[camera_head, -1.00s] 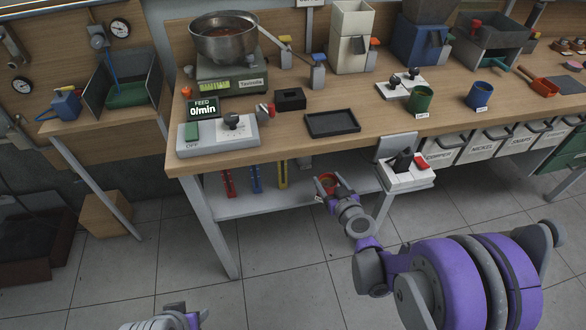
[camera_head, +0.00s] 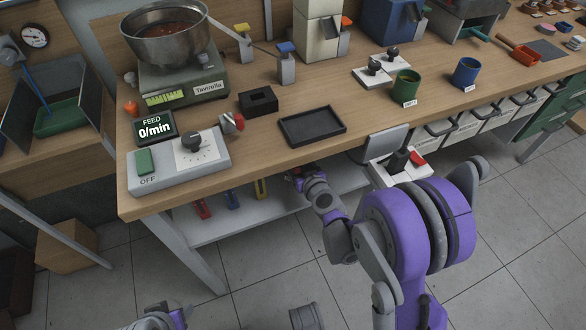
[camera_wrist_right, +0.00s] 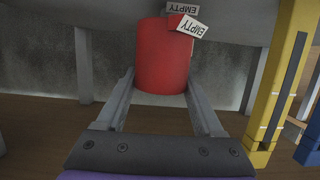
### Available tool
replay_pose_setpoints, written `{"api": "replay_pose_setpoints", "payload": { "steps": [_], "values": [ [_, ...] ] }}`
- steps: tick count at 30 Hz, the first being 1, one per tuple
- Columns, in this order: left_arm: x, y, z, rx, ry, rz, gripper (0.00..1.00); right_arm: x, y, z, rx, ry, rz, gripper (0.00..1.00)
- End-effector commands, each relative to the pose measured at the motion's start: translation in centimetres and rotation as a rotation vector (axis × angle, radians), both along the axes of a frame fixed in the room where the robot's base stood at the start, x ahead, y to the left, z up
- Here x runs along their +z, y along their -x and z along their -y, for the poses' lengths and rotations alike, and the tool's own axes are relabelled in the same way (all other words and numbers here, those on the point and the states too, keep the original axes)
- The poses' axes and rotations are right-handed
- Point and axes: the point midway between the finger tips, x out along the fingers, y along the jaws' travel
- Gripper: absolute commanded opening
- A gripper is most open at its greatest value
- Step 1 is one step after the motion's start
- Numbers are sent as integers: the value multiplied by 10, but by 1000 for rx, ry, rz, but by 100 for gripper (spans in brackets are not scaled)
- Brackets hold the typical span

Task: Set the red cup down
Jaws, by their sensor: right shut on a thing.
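The red cup (camera_wrist_right: 163,55) is between the fingers of my right gripper (camera_wrist_right: 160,84) in the right wrist view, with white tags reading EMPTY at its top right. In the head view my right gripper (camera_head: 299,175) is at the bench's front edge, below the black tray. I cannot tell whether the cup touches any surface. My left gripper is not clearly in view; only grey and purple arm parts show at the bottom edge.
The black tray (camera_head: 312,136) on the bench is empty. Green (camera_head: 405,88) and blue (camera_head: 466,74) cups stand to its right, and a black block (camera_head: 258,101) to its left. A feed control box (camera_head: 180,163) sits at the front left. A lower shelf (camera_head: 230,222) runs under the bench.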

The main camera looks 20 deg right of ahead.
Motion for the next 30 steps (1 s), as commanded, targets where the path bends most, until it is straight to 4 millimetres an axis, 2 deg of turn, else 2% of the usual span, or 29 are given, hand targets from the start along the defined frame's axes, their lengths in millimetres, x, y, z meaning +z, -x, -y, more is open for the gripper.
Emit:
{"api": "replay_pose_setpoints", "payload": {
  "steps": [8, 19, 20, 24, 25, 30],
  "values": [
    [-16, -3, 0, 0, 0, -4, 50, -36, 0, 0, -1, -2, 0, 0],
    [-17, -3, 0, 0, 0, -4, 50, -39, 0, 0, 0, -1, 0, 0],
    [-17, -3, 0, 0, 0, -4, 50, -39, 0, 0, 0, -1, 0, 71],
    [-17, -3, 0, 0, 0, -4, 50, -38, 0, 0, 0, -1, 0, 96],
    [-17, -3, 0, 0, 0, -4, 50, -38, 0, 0, 0, -1, 0, 99],
    [-17, -3, 0, 0, 0, -4, 50, -38, 0, 0, 0, -1, 0, 99]
  ]
}}
